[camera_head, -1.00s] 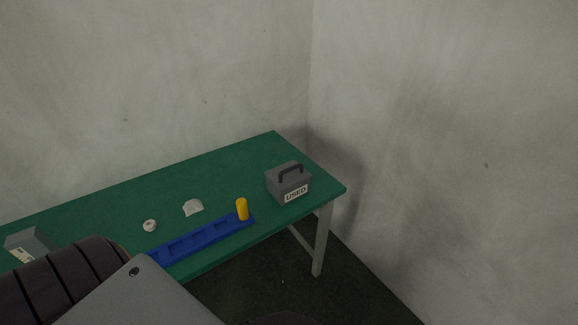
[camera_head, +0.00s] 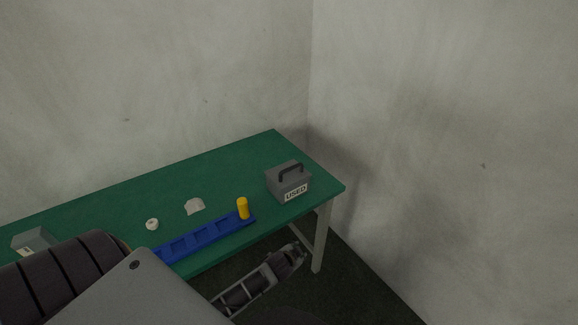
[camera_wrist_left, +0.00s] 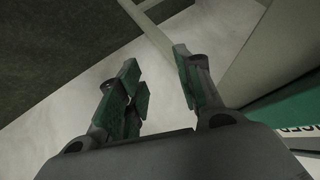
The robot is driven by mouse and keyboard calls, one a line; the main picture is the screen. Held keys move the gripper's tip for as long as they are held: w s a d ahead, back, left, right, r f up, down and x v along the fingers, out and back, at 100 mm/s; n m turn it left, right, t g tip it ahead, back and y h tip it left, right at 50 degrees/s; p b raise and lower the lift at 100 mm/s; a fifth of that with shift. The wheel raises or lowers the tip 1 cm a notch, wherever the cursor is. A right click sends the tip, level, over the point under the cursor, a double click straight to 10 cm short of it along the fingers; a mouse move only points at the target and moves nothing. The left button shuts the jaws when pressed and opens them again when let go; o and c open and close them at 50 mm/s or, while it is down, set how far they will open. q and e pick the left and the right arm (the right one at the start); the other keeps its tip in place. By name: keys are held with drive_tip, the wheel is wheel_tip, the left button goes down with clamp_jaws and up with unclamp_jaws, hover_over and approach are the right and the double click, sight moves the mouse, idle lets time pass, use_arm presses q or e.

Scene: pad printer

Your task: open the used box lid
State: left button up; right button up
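The used box (camera_head: 288,184) is a dark grey box with a handled lid (camera_head: 290,172) and a white "USED" label. It stands upright near the right end of the green table, and its lid is shut. My left gripper (camera_head: 297,254) is in front of the table and lower than the box, apart from it. In the left wrist view the left gripper (camera_wrist_left: 158,72) is open with nothing between its fingers. Part of a lettered white label (camera_wrist_left: 298,132) shows at that view's right edge. My right gripper is not in view.
The green table (camera_head: 250,150) has a pale leg (camera_head: 321,240) just right of my left gripper. A blue slotted rail (camera_head: 205,238) with a yellow cylinder (camera_head: 243,208) lies left of the box. A white ring (camera_head: 152,224), a pale piece (camera_head: 195,206) and a grey box (camera_head: 33,240) are farther left.

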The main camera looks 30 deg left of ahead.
use_arm(q)
drive_tip(key=w+d+r+m+t+h, duration=0.1)
drive_tip(key=w+d+r+m+t, duration=0.2)
drive_tip(key=r, duration=0.9)
drive_tip(key=w+d+r+m+t+h+p, duration=0.1)
drive_tip(key=w+r+m+t, duration=0.2)
drive_tip(key=r, duration=0.9)
drive_tip(key=w+d+r+m+t+h, duration=0.1)
drive_tip(key=w+r+t, duration=0.35)
drive_tip(key=r, duration=0.75)
drive_tip(key=s+d+r+m+g+h, duration=0.1)
drive_tip(key=d+r+m+g+h, duration=0.85)
drive_tip(key=m, duration=1.15)
drive_tip(key=m+g+y, duration=0.4)
drive_tip(key=m+y, duration=0.4)
drive_tip(key=y, duration=0.3)
approach(290, 168)
drive_tip(key=p+x, duration=0.2)
drive_tip(key=x, duration=0.4)
drive_tip(key=shift+w+f, duration=0.5)
drive_tip(key=shift+f, duration=0.3)
drive_tip(key=shift+w+f, duration=0.1)
drive_tip(key=shift+f, duration=0.2)
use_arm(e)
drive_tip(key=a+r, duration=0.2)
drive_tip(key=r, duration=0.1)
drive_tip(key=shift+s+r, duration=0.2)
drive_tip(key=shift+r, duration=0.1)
